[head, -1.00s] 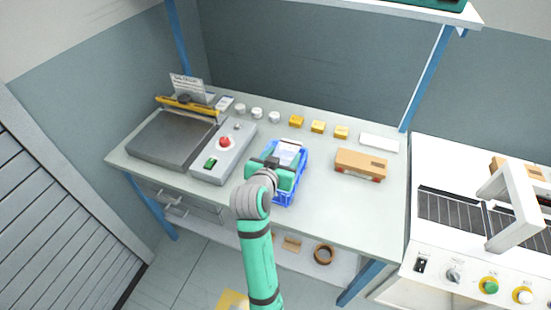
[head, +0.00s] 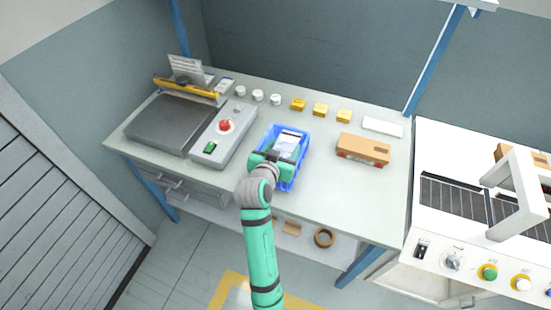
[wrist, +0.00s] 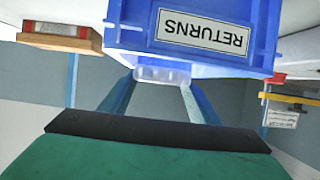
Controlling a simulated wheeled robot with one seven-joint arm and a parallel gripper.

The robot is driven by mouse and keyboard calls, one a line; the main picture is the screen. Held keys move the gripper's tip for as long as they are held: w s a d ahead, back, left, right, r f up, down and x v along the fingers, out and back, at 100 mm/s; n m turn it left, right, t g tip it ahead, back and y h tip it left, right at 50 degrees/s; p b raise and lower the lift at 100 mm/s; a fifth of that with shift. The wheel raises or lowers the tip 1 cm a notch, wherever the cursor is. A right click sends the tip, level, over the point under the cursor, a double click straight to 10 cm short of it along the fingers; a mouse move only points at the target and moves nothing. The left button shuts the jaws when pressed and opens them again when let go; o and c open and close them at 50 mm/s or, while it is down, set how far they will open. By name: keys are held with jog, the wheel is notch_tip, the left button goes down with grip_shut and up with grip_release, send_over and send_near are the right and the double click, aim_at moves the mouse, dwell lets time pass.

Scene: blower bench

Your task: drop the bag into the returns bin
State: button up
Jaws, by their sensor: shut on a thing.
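The returns bin (head: 302,147) is an open blue bin on the bench, left of the middle. In the wrist view its front wall (wrist: 133,38) shows at the top, with an upside-down RETURNS label. My gripper (head: 284,152) is over the bin, above its near part. A white bag (head: 288,139) with a dark patch shows at the fingers, over the bin's opening. In the wrist view a pale, translucent end of the bag (wrist: 163,75) sits between the fingers, close by the bin's rim. My gripper is shut on it. Whether the bag touches the bin is unclear.
A cardboard box (head: 363,149) stands right of the bin. A grey control box with a red button (head: 224,126) and a sealer plate (head: 172,124) are left. White pots and yellow blocks (head: 320,109) line the back. A white machine (head: 470,215) stands right.

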jog(key=o, duration=1.2)
jog(key=shift+s, duration=0.1)
jog(key=v, duration=1)
jog(key=shift+s+a+r, duration=0.1)
jog(key=shift+s+r, duration=0.1)
jog(key=shift+s, duration=0.05)
